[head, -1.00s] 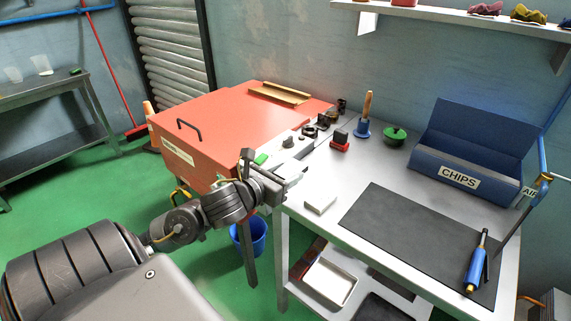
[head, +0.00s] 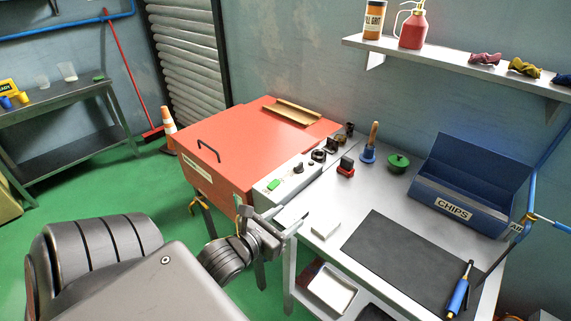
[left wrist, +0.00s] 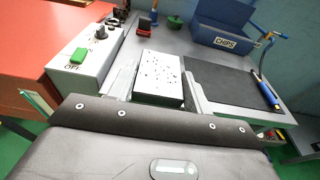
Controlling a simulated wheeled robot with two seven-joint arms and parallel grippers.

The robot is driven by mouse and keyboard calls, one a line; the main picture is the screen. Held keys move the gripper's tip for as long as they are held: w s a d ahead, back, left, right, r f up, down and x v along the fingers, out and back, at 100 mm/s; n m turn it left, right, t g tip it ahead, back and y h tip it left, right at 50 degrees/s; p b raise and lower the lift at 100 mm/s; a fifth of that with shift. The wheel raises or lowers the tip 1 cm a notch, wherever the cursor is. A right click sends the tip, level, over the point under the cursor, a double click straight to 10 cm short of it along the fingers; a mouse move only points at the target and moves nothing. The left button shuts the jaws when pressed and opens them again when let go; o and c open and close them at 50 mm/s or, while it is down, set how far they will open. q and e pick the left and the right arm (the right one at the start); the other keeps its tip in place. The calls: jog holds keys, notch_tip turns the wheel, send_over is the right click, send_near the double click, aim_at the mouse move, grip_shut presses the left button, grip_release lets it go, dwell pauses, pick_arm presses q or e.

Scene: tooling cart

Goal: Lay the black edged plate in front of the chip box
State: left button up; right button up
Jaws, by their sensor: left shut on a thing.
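In the left wrist view, the black edged plate (left wrist: 159,75) has a pale, dark-speckled top and a dark near edge. It lies flat between the fingers of my left gripper (left wrist: 160,92), which is shut on it. In the head view my left gripper (head: 288,217) is at the bench's left front edge, beside the control panel; the plate is hard to make out there. The blue chip box (head: 460,193), labelled CHIPS, stands open at the back right of the bench, and also shows in the left wrist view (left wrist: 222,30). My right gripper is not in view.
A dark mat (head: 400,255) covers the bench in front of the chip box, with a blue-handled tool (head: 459,293) on its right. A green-lidded pot (head: 398,161) and wooden-handled tool (head: 369,150) stand behind.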

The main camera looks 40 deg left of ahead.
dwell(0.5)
pick_arm(q)
jog(key=shift+d, duration=0.3)
jog(key=w+d+r+m+g+h, duration=0.1)
jog(key=w+d+r+m+h, duration=0.1)
jog(key=w+d+m+h, duration=0.1)
jog(key=w+d+r+m+g+h, duration=0.1)
jog(key=w+d+r+m+h, duration=0.1)
jog(key=d, duration=0.5)
jog(key=shift+w+d+m+h, duration=0.2)
jog(key=shift+w+m+h, duration=0.3)
jog(key=shift+h, duration=0.9)
jog(key=shift+f, duration=0.15)
